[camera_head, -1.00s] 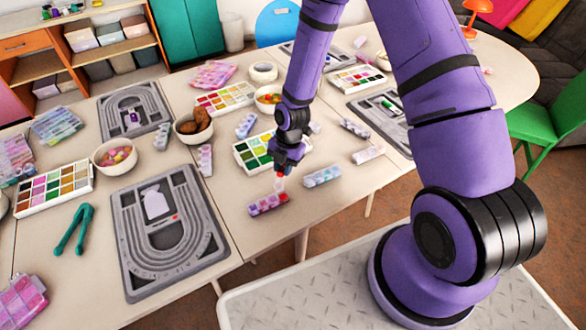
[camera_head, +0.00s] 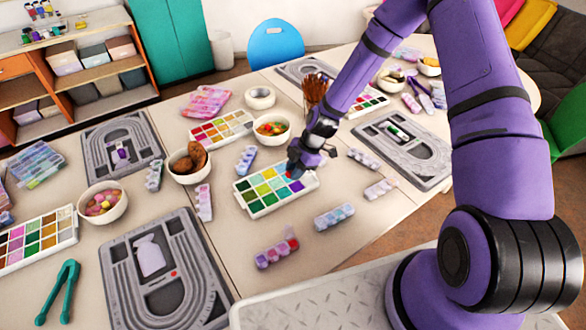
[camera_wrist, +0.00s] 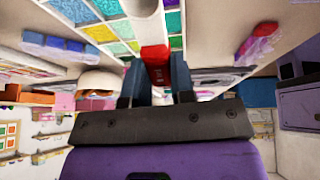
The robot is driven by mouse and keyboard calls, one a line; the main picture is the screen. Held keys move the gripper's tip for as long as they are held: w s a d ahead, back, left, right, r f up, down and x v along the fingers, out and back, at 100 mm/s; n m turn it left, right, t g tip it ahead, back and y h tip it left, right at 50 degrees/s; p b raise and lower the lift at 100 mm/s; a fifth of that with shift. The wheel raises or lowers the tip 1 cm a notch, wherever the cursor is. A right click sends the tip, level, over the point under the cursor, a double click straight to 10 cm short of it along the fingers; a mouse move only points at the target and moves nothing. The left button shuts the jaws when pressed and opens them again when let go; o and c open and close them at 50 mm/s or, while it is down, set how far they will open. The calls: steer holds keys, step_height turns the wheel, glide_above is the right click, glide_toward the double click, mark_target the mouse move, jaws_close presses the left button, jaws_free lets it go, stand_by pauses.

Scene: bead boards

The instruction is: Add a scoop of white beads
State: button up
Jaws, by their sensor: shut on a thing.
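My gripper (camera_head: 303,166) is over the far right part of a white bead tray (camera_head: 247,199) with green, yellow, purple and blue compartments. In the wrist view my gripper (camera_wrist: 157,82) is shut on a red-handled tool (camera_wrist: 154,54) with a pale, rounded end, which looks like a scoop. The tool extends over the coloured compartments. I cannot tell whether it holds beads, and its end is not clear in the head view. No compartment of white beads can be made out. Grey bead boards lie at the left front (camera_head: 205,283) and the right (camera_head: 430,163).
Small bead boxes (camera_head: 334,216) (camera_head: 277,254) lie on the table right of and in front of the tray. Green tongs (camera_head: 58,292) lie at the left front.

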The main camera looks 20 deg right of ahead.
steer(key=shift+w+d+f+y, duration=0.1)
steer(key=shift+d+f+y, duration=0.3)
steer(key=shift+f+y, duration=0.3)
steer(key=shift+d+f, duration=0.15)
steer(key=shift+f, duration=0.5)
steer(key=shift+d+f, duration=0.15)
steer(key=shift+f, duration=0.45)
